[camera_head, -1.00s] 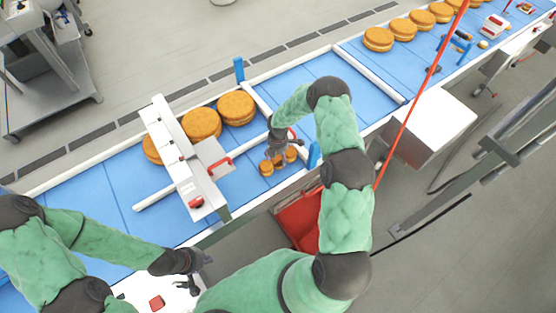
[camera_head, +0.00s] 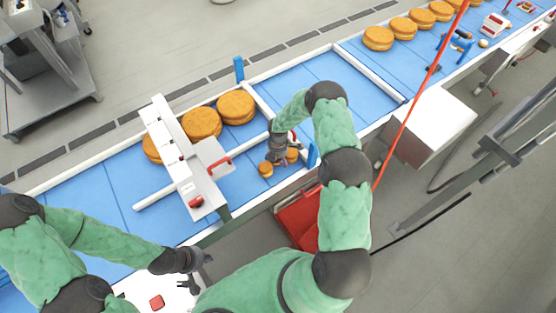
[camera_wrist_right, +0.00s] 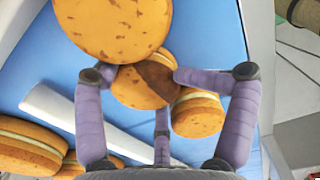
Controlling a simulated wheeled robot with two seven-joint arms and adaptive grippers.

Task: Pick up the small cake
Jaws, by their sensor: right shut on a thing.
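My right gripper (camera_head: 279,158) is low over the blue belt, among the small cakes at its near edge. In the right wrist view its purple fingers (camera_wrist_right: 150,85) are shut on a small orange-brown cake (camera_wrist_right: 143,92), which they touch from the sides. In the head view that cake is mostly hidden by the gripper. One small cake (camera_head: 265,169) shows to its left and another small cake (camera_head: 292,156) to its right. A small layered cake (camera_wrist_right: 198,116) also shows behind the fingers in the wrist view. My left gripper (camera_head: 200,272) is open and empty over the white surface at the lower left.
Large filled rounds (camera_head: 236,107) stand on the blue belt (camera_head: 320,80) behind the gripper. A white gantry with a red handle (camera_head: 219,163) crosses the belt on the left. A blue post (camera_head: 312,154) stands close on the right. A red bin (camera_head: 299,220) is below the near edge.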

